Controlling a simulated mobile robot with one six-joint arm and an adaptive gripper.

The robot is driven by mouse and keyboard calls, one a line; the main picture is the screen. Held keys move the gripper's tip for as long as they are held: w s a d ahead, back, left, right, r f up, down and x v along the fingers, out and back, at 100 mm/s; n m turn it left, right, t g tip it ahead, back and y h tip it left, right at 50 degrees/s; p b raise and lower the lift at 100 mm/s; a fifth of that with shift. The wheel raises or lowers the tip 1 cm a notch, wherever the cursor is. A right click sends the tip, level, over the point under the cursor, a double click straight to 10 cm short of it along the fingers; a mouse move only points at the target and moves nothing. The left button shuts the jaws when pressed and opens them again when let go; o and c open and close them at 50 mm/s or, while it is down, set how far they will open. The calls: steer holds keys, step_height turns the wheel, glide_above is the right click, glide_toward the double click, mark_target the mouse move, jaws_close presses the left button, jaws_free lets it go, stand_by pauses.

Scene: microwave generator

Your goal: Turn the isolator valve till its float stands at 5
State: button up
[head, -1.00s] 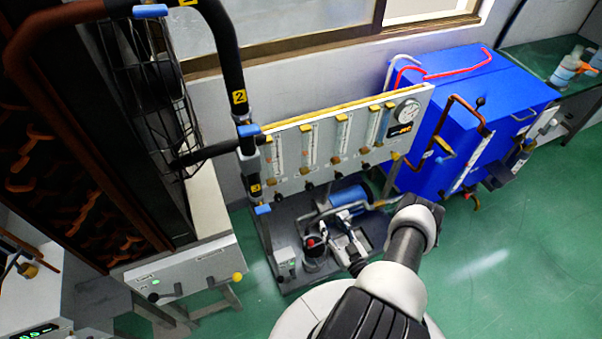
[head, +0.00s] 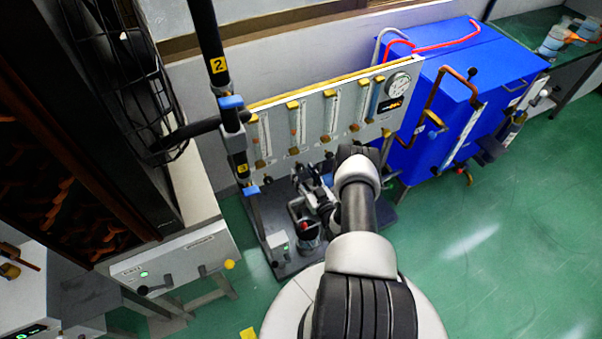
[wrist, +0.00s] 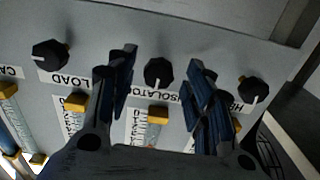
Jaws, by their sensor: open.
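The isolator valve (wrist: 158,73) is a black knob with a white mark on the grey panel, beside the label ISOLATOR in the wrist view. My gripper (wrist: 161,66) is open, one finger to each side of this knob in the picture. No contact shows, and I cannot tell the depth gap. The isolator flow tube (wrist: 155,128) with its yellow-brown end fitting is partly hidden by my gripper; its float reading is not legible. In the head view my gripper (head: 310,187) is low in front of the flowmeter panel (head: 350,125).
The LOAD knob (wrist: 50,55) and another black knob (wrist: 254,89) flank the isolator knob. A round gauge (head: 398,84) is at the panel's upper right. A blue cabinet (head: 490,65) stands to the right, and a black pipe (head: 210,50) to the left. Green floor is clear at right.

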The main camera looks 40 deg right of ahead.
steer(key=shift+x, duration=1.25)
steer(key=shift+c, duration=0.5)
steer(key=c, duration=1)
steer(key=shift+n, duration=0.4)
steer(key=o, duration=1.1)
steer(key=shift+s, duration=0.1)
